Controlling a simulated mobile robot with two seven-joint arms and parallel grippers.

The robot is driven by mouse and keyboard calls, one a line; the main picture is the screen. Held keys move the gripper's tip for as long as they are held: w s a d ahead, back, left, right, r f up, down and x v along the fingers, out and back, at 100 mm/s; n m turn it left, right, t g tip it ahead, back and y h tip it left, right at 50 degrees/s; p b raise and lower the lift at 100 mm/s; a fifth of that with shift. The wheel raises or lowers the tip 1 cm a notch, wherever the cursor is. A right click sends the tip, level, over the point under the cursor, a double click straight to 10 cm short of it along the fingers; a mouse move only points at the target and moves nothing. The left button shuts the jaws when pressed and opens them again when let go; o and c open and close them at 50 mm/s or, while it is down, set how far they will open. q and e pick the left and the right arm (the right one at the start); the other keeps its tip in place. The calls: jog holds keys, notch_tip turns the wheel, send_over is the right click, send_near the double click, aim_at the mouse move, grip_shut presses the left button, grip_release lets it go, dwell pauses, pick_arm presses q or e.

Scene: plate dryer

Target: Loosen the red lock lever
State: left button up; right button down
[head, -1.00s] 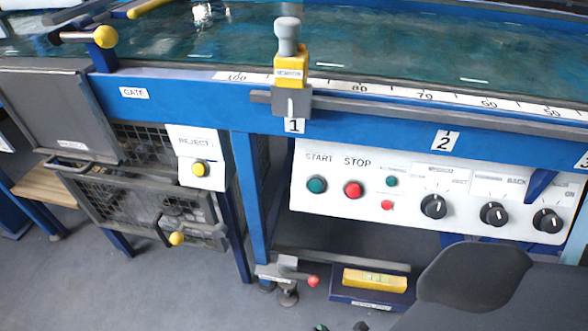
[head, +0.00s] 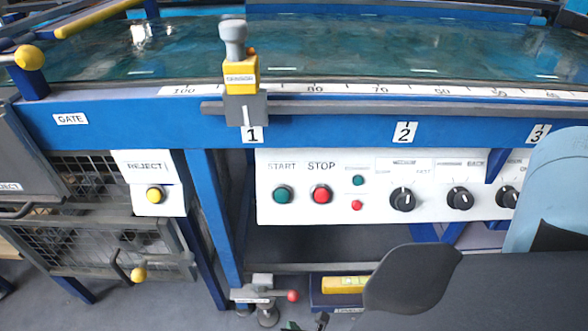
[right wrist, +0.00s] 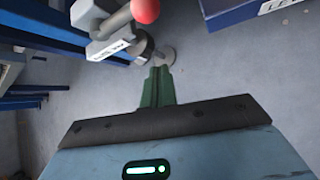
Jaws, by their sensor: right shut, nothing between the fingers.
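The red lock lever shows as a red ball knob (head: 293,296) on a short grey arm, low at the foot of the machine. In the right wrist view the red knob (right wrist: 145,10) is at the top edge, on a grey rod above a labelled grey block (right wrist: 108,45). My right gripper (head: 291,327) shows only as green tips at the bottom edge of the head view, below the knob. In the right wrist view its green fingers (right wrist: 160,72) are together and empty, pointing toward the foot disc, apart from the knob. My left gripper is not in view.
A blue box with a yellow level (head: 346,283) sits right of the lever. Blue machine legs (head: 215,230) stand to its left. A white control panel (head: 330,210) and a yellow REJECT button (head: 155,195) are above.

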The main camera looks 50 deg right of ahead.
jog(key=w+d, duration=0.1)
jog(key=w+d+b, duration=0.2)
jog(key=d, duration=0.1)
jog(key=shift+w+d+f, duration=0.1)
jog(key=shift+w+f, duration=0.15)
jog(key=shift+w, duration=0.1)
dwell(0.4)
